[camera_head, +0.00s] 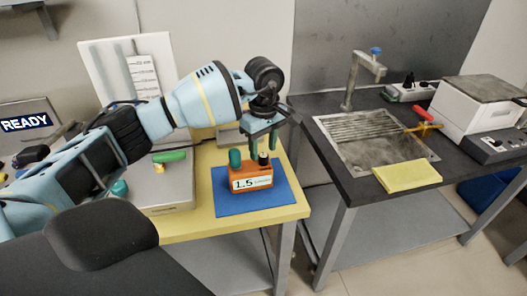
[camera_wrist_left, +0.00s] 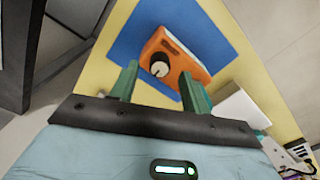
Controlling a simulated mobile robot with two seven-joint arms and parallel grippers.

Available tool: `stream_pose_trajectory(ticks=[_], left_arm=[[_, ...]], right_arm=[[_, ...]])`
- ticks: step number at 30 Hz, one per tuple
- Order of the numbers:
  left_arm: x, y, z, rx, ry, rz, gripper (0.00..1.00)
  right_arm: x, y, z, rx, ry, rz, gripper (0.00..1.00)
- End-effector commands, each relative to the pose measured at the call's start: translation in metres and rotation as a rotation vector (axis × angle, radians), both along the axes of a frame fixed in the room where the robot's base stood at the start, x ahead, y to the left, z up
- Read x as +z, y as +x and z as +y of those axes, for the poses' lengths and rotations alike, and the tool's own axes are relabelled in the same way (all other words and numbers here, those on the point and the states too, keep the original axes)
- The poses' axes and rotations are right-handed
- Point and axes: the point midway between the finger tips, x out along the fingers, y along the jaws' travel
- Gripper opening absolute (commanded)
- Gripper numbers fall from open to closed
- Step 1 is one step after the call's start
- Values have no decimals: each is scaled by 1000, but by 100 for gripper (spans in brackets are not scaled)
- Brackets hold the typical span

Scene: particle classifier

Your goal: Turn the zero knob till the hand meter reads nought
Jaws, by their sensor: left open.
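The orange hand meter (camera_head: 262,179) stands on a blue mat (camera_head: 284,201) on the yellow table, and its display reads 1.5. Its small dark zero knob (camera_head: 263,157) is on top; in the left wrist view the knob (camera_wrist_left: 160,69) shows a white pointer face. My left gripper (camera_head: 254,148) points down over the meter from above. Its two green fingers are open and apart. In the left wrist view the knob appears between the fingertips (camera_wrist_left: 159,72), with space on both sides. I cannot tell whether the tips are level with the knob. My right gripper is out of view.
To the right, a dark bench holds a sink (camera_head: 372,140), a tap (camera_head: 356,78), a yellow pad (camera_head: 407,175) and a white balance-like device (camera_head: 476,101). A READY screen (camera_head: 26,123) stands far left.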

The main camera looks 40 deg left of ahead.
Motion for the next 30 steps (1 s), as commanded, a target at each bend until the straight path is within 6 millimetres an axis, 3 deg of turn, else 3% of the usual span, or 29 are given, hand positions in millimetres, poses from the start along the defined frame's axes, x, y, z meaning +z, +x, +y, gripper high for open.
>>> stream_pose_trajectory(ticks=[6,15,25,30], left_arm=[[-18,0,0,1,0,0,47],[-20,0,0,1,0,0,47],[-20,0,0,1,-1,-1,5],[-20,0,0,6,-1,-1,2]], right_arm=[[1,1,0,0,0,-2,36],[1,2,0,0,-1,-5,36],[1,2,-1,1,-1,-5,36],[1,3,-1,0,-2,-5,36]])
